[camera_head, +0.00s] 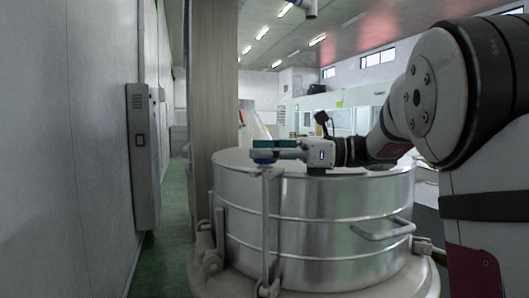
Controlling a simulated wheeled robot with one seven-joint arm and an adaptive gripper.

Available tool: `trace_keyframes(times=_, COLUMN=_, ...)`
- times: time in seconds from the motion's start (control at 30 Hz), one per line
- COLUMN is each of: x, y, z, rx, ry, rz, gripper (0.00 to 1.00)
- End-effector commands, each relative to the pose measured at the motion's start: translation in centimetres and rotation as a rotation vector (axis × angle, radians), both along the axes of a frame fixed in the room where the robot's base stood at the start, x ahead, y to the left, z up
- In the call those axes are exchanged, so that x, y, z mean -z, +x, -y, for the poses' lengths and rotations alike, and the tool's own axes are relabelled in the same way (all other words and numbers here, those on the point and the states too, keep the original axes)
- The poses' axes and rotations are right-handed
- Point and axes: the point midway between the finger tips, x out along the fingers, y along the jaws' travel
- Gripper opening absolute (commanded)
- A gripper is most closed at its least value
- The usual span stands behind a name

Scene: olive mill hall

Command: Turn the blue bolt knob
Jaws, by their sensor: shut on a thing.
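The blue bolt knob (264,161) sits at the top of a metal bolt rod (267,225) on the near side of a large steel drum (320,215). Only a small part of the knob shows, just below my gripper's fingers. My gripper (266,151) reaches in from the right, level, at the height of the drum's rim. Its fingers are closed around the knob, and a teal-green finger part lies above it. The fingers hide most of the knob.
A handle (383,229) sticks out from the drum's right front. A pale column (212,90) stands close behind the drum. A grey wall box (143,155) juts from the left wall. Green floor (176,200) is free between wall and drum.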

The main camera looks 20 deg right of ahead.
Motion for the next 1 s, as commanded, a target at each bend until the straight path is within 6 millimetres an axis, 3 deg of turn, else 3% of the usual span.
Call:
trace_keyframes(times=0.03, x=0.5, y=0.1, z=0.1, rx=0.001, ry=-0.003, rz=-0.013, gripper=0.46)
trace_keyframes(times=0.1, x=0.5, y=0.1, z=0.1, rx=0.001, ry=-0.003, rz=-0.011, gripper=0.61)
trace_keyframes(times=0.53, x=0.2, y=-0.2, z=0.8, rx=0.004, ry=-0.003, rz=-0.004, gripper=0.61)
trace_keyframes(times=1.0, x=0.3, y=-3.4, z=8.9, rx=0.006, ry=-0.002, rz=-0.006, gripper=0.61)
